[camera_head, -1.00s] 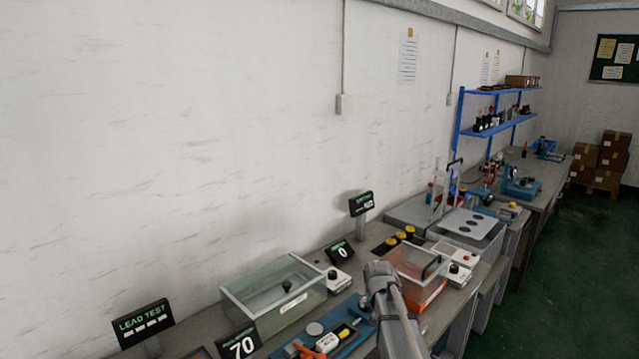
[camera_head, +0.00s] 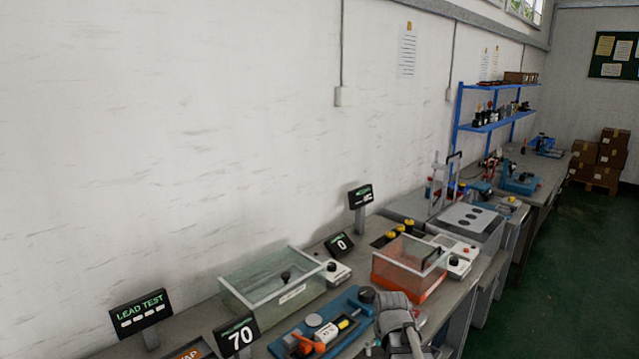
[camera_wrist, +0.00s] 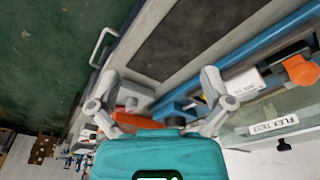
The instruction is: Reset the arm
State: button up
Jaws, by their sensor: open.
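My arm shows at the bottom centre of the head view, bent low over the front edge of the bench (camera_head: 465,300). The gripper's fingers are not clear there. In the wrist view my gripper (camera_wrist: 165,95) is open, with its two grey fingers spread wide apart. Nothing sits between the fingertips. Beyond them lie the bench edge and a dark mat (camera_wrist: 180,40).
A blue fixture (camera_head: 325,325) with an orange clamp lies left of my arm. A clear tank (camera_head: 270,285) and an orange-based clear box (camera_head: 410,265) stand behind it. Displays (camera_head: 140,312) line the wall side. The green floor (camera_head: 570,270) at right is open.

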jog(key=s+f+n+g+b, duration=0.1)
jog(key=s+f, duration=0.1)
jog(key=s, duration=0.8)
jog(key=shift+s+f+g, duration=0.15)
jog(key=shift+s+g, duration=0.05)
jog(key=shift+g, duration=0.2)
dwell(0.7)
jog(key=n+t+y+p, duration=0.1)
jog(key=n+t+p, duration=0.1)
jog(key=t+p, duration=0.45)
send_near(367, 292)
notch_tip(367, 292, up, 5)
jog(key=g+p, duration=0.1)
jog(key=g, duration=0.1)
jog(key=shift+w+d+f, duration=0.15)
jog(key=shift+d+f, duration=0.05)
jog(key=shift+d, duration=0.05)
jog(key=shift+f, duration=0.15)
jog(key=b+x, duration=1.2)
jog(key=x, duration=0.1)
jog(key=shift+a+f, duration=0.1)
jog(key=shift+f, duration=0.1)
